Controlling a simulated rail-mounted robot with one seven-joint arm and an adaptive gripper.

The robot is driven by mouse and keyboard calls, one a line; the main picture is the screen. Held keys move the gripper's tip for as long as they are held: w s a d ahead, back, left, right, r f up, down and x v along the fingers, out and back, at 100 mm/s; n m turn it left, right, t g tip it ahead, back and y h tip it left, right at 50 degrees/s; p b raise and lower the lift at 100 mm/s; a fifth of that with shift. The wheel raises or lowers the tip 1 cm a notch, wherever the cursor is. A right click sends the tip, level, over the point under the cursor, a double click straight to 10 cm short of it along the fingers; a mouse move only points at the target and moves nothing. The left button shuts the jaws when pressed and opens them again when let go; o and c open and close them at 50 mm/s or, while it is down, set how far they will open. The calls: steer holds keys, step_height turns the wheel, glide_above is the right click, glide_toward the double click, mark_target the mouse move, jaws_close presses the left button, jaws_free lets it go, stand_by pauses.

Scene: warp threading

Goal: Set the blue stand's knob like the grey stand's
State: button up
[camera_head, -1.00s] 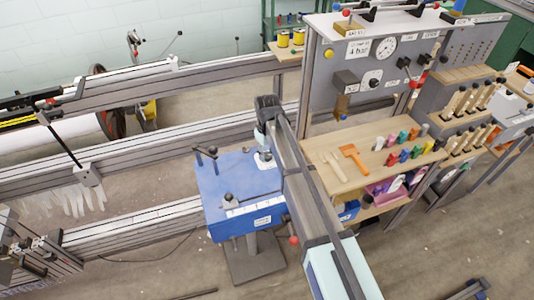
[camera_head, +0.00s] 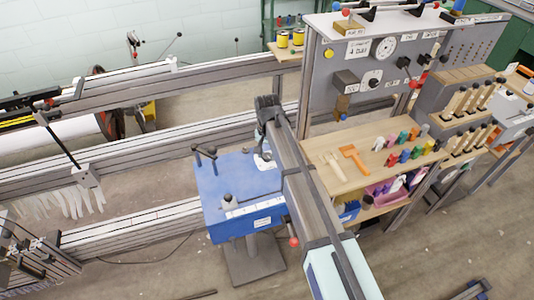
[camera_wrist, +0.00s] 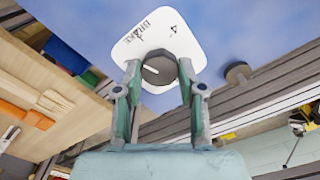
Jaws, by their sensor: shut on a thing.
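The blue stand (camera_head: 236,188) is in the middle of the head view, with a white plate on its top near my arm. In the wrist view this plate (camera_wrist: 186,42) reads "BRAKE" and carries a "4". Its round grey knob (camera_wrist: 158,68) has a white pointer line on the left side, away from the "4". My gripper (camera_wrist: 161,82) is shut on the knob, one finger on each side. In the head view my gripper (camera_head: 264,150) is over the plate and hides part of it. I cannot tell for sure which thing is the grey stand.
Two dark posts (camera_head: 205,153) and a black knob (camera_head: 228,198) rise from the blue top. A wooden bench (camera_head: 330,155) with coloured tools stands close to the right of my arm. A grey panel (camera_head: 340,60) with a dial rises behind it. Loom rails (camera_head: 130,145) run at left.

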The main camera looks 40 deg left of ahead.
steer(key=m, duration=0.4)
steer(key=shift+m, duration=0.3)
steer(key=m, duration=0.3)
steer(key=shift+d+m, duration=0.1)
steer(key=shift+m, duration=0.2)
steer(key=m, duration=0.4)
steer(key=shift+s, duration=0.1)
steer(key=shift+m, duration=1.9)
steer(key=o, duration=1.1)
steer(key=shift+o, duration=0.2)
